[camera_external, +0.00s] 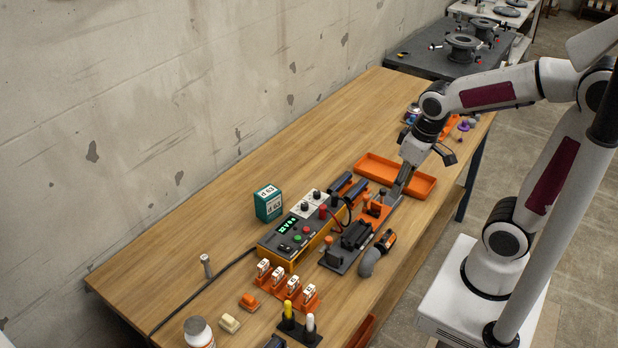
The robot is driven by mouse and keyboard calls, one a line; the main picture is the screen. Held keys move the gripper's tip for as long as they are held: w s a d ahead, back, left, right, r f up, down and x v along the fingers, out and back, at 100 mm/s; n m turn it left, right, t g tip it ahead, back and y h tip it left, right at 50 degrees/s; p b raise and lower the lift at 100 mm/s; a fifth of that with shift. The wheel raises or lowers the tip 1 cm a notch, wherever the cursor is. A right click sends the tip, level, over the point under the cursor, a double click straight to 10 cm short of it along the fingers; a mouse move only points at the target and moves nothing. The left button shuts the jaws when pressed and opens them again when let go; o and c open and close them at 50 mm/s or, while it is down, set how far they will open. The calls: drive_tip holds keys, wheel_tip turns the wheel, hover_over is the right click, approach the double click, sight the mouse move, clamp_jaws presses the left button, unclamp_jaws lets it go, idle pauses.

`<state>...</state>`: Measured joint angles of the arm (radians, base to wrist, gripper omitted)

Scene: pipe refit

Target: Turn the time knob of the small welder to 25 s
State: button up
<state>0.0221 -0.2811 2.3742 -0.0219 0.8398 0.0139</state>
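The small welder (318,241) is a low box with yellow sides and a dark top, near the middle of the table. Its top has a lit green display (287,226), too small to read surely, and red and green buttons. Two black knobs, one nearer (304,207) and one farther (317,195), sit on white dial plates at its far end. I cannot tell which is the time knob or where either points. My gripper (397,191) points down to the right of the welder, near an orange and dark clamp fixture (376,212) and apart from the knobs. Its fingers are too small to judge.
An orange tray (425,188) lies behind my gripper. A green block (268,203) stands left of the welder. A black cable (205,287) crosses the table. The far left table is clear.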

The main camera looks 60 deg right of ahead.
drive_tip(key=m, duration=0.1)
approach(317, 192)
drive_tip(key=s+f, duration=0.2)
drive_tip(key=s, duration=0.7)
drive_tip(key=shift+t+h, duration=0.3)
drive_tip(key=shift+t, duration=0.1)
drive_tip(key=w, duration=0.2)
drive_tip(key=w+f, duration=0.1)
drive_tip(key=w, duration=0.1)
drive_tip(key=shift+a, duration=0.2)
drive_tip(key=shift+m+t, duration=0.3)
drive_tip(key=shift+t, duration=0.4)
drive_tip(key=w, duration=0.1)
drive_tip(key=w+r, duration=0.1)
drive_tip(key=w, duration=0.1)
drive_tip(key=shift+w+r, duration=0.3)
drive_tip(key=shift+r, duration=0.1)
drive_tip(key=shift+f, duration=0.15)
drive_tip(key=shift+x, duration=3.75)
clamp_jaws()
